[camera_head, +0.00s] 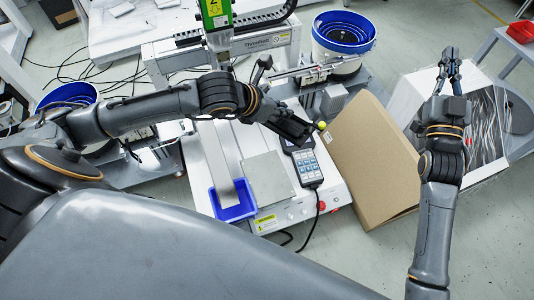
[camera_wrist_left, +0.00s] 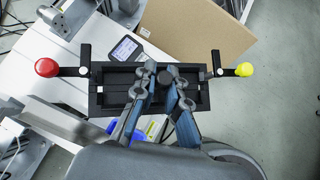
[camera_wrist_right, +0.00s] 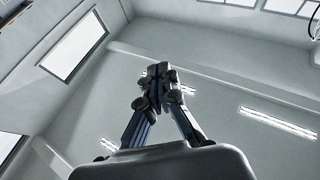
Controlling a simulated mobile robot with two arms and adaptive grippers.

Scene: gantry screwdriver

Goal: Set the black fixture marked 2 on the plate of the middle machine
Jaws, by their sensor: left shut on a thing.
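The black fixture shows in the left wrist view (camera_wrist_left: 105,95) as a dark frame with a red knob on the left and a yellow knob on the right. My left gripper (camera_wrist_left: 162,75) is shut on its middle. In the head view the fixture (camera_head: 293,128) is held above the middle machine, near its keypad, partly hidden by my gripper. Its number cannot be read. The machine's grey square plate (camera_head: 267,178) is bare, below and left of the fixture. My right gripper (camera_head: 450,62) is empty and looks shut, over at the right; it also shows in the right wrist view (camera_wrist_right: 157,72).
A keypad (camera_head: 308,168) with a cable lies beside the plate. A blue bin (camera_head: 234,212) is at the machine's front left. A cardboard box (camera_head: 370,160) stands close on the right. A green screwdriver unit (camera_head: 215,12) hangs behind, with a blue bowl (camera_head: 343,32) beside it.

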